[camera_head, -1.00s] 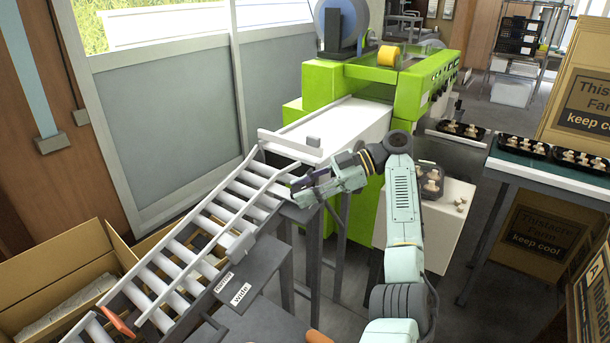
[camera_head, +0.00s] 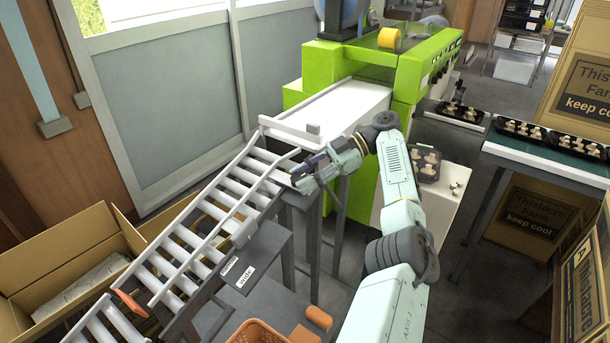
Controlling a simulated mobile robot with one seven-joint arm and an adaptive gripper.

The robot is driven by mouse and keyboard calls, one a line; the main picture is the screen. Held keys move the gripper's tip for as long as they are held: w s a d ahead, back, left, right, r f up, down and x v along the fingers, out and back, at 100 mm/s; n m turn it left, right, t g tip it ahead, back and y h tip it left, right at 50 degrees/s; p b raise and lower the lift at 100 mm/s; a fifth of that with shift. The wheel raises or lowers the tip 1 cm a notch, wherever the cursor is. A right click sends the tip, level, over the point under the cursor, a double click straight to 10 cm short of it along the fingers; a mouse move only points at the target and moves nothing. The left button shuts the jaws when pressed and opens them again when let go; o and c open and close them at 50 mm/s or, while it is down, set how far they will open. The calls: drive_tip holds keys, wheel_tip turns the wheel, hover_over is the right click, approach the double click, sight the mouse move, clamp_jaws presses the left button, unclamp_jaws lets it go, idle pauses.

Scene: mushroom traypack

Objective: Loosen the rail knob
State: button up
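My gripper (camera_head: 296,182) is at the upper right end of the roller conveyor (camera_head: 208,222), just right of its near side rail (camera_head: 228,212). Its fingers are small and dark here, so I cannot tell whether they are open or touching the rail. A grey block (camera_head: 241,229) sits on this rail beside the "narrow" and "wide" labels (camera_head: 245,276). I cannot tell which piece is the rail knob.
The green machine (camera_head: 322,72) stands behind my gripper. An open cardboard box (camera_head: 60,245) is left of the conveyor. An orange crate (camera_head: 258,331) is at the bottom. Black mushroom trays (camera_head: 519,137) lie on the right-hand belt.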

sight(304, 176)
drive_tip(key=o, duration=0.5)
drive_tip(key=shift+a+f, duration=0.1)
wheel_tip(304, 176, up, 10)
drive_tip(key=shift+r, duration=0.1)
idle(0.3)
